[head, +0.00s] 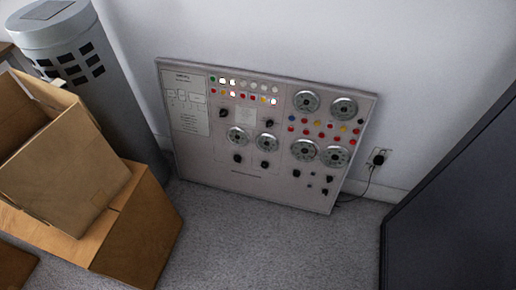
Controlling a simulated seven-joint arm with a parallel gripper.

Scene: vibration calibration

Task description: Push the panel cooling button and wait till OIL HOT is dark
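A light grey control panel (205,160) stands on the floor, leaning against the white wall. Two rows of small indicator lamps (243,96) run along its upper middle; some glow bright white, others are green, red, yellow or dull. The lettering is too small to read, so I cannot tell which lamp is OIL HOT. Small coloured buttons or lamps (317,122), red, yellow and blue, sit between round dials (304,149) on the right half. I cannot tell which control is the cooling button. My gripper is not in view.
Open cardboard boxes (130,235) are stacked at the lower left. A grey cylindrical bin (125,125) stands behind them. A dark cabinet (460,220) fills the right edge. A wall outlet (378,157) with a cord is right of the panel. The carpet (270,245) in front is clear.

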